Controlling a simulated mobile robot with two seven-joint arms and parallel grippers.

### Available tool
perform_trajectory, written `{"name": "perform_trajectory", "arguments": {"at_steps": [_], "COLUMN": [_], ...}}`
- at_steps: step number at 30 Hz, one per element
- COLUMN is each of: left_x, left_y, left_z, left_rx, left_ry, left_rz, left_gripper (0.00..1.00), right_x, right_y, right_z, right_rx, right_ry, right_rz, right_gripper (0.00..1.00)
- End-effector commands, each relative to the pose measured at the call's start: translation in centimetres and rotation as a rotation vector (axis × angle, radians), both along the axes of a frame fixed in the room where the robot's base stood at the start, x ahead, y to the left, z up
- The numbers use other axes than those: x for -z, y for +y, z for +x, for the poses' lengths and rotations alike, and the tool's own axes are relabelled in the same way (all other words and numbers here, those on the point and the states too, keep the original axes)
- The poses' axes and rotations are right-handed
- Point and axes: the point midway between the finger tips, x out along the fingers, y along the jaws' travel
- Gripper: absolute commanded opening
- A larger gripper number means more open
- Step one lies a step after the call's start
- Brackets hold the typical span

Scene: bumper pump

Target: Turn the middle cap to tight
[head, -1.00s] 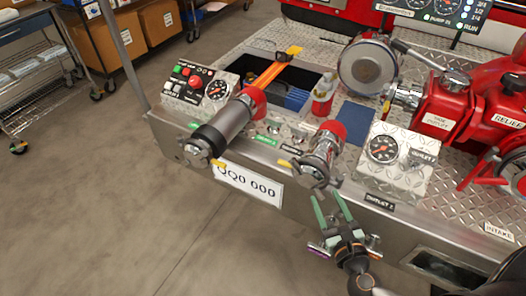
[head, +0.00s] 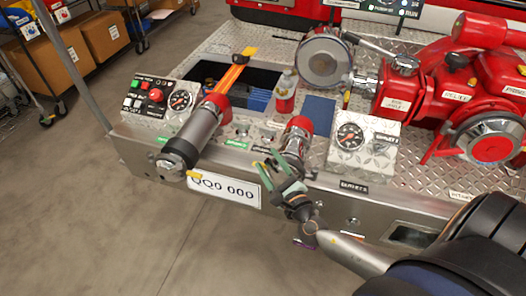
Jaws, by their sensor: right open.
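The middle cap (head: 289,166) is a metal cap on the front end of a short outlet pipe with a red collar (head: 299,127). My right gripper (head: 268,166) has green fingers, comes in from the lower right and is right in front of the cap. Its fingers are open and overlap the cap in the picture, hiding part of it. I cannot tell whether they touch it. Another metal cap (head: 172,164) closes the longer pipe at the left. My left gripper is not in view.
A gauge panel (head: 365,138) stands right of the short pipe, and a control panel (head: 158,97) stands at the left. A red bottle (head: 286,94) is behind the pipe. Red pump parts (head: 440,95) fill the right. The floor (head: 90,230) at the left is clear.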

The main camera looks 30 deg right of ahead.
Motion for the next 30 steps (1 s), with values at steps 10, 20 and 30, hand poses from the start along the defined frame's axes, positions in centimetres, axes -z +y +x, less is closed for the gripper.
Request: {"name": "perform_trajectory", "arguments": {"at_steps": [10,20,30], "left_x": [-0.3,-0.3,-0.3], "left_y": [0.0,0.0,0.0], "left_z": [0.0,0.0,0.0], "left_rx": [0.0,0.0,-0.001], "left_ry": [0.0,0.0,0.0], "left_rz": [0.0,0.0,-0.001], "left_gripper": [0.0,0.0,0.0], "right_x": [0.0,0.1,0.0], "right_y": [-0.4,-0.4,-0.4], "right_z": [3.6,3.9,3.8], "right_rx": [0.001,0.001,0.001], "right_ry": [0.001,0.001,0.001], "right_rz": [0.002,0.002,0.002], "right_gripper": [0.57,0.57,0.19]}}
